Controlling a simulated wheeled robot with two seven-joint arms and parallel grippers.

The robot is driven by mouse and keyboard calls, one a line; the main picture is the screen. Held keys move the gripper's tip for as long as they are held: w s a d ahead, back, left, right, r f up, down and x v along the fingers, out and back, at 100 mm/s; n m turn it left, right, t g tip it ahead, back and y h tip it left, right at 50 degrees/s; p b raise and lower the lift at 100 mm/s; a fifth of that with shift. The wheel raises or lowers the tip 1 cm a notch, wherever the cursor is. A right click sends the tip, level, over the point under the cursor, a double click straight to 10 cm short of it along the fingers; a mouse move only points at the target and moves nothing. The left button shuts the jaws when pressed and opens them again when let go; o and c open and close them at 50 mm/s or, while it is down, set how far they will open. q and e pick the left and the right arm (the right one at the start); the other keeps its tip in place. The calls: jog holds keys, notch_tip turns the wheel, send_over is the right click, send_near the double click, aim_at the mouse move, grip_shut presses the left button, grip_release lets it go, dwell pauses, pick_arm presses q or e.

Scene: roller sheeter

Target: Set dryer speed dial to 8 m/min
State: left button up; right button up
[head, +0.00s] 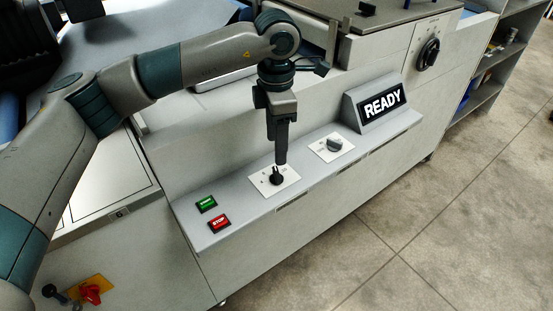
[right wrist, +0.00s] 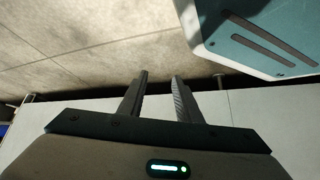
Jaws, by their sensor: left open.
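A small black knob (head: 277,176) sits on a white scale plate (head: 262,184) on the sloped control ledge in the head view. A second, grey knob (head: 334,144) sits on its own white plate to its right. A larger black dial (head: 429,54) is on the upright panel at the upper right. The labels are too small to read, so I cannot tell which one is the dryer speed dial. My left gripper (head: 280,161) points down, open, directly at the small black knob; I cannot tell whether it touches. My right gripper (right wrist: 161,76) is open and empty in the right wrist view.
A READY display (head: 382,103) stands at the ledge's right end. A green button (head: 206,204) and a red STOP button (head: 219,223) are left of the knobs. Shelves (head: 503,50) stand at the right; the floor before the machine is clear.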

pick_arm(q)
notch_tip(320, 180, up, 9)
jog(key=b, duration=0.1)
jog(key=shift+b, duration=0.3)
pick_arm(e)
jog(key=shift+w+r, duration=0.15)
jog(key=shift+w, duration=0.9)
